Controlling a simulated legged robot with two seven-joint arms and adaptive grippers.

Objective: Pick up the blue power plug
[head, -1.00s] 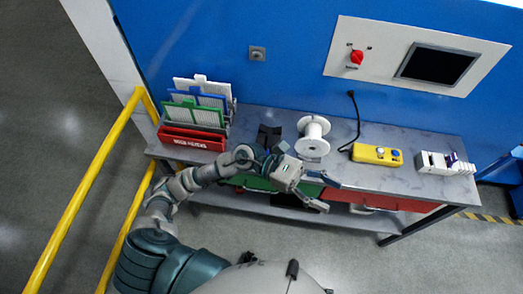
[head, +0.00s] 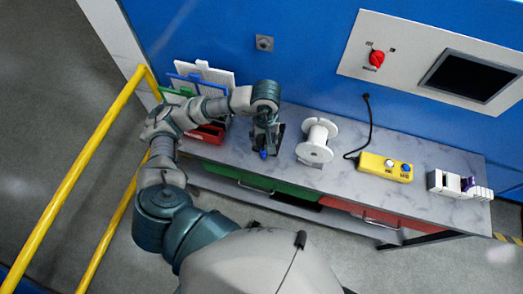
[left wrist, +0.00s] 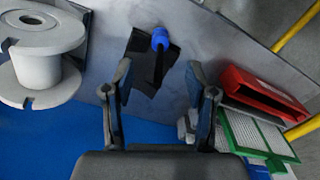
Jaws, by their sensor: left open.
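The blue power plug (left wrist: 160,39) shows in the left wrist view at the top middle, with a black holder or stand (left wrist: 146,77) by it on the table. In the head view it is a small blue spot (head: 263,154) just below my left gripper. My left gripper (left wrist: 158,76) is open and empty, its two fingers either side of the line to the plug, with the plug beyond the fingertips. In the head view the left gripper (head: 264,138) points down over the table and partly hides the holder. My right gripper is not in view.
A white spool (head: 317,142) stands right of the left gripper. A yellow button box (head: 384,167) with a black cable and a white device (head: 458,186) lie further right. A blue wall stands behind.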

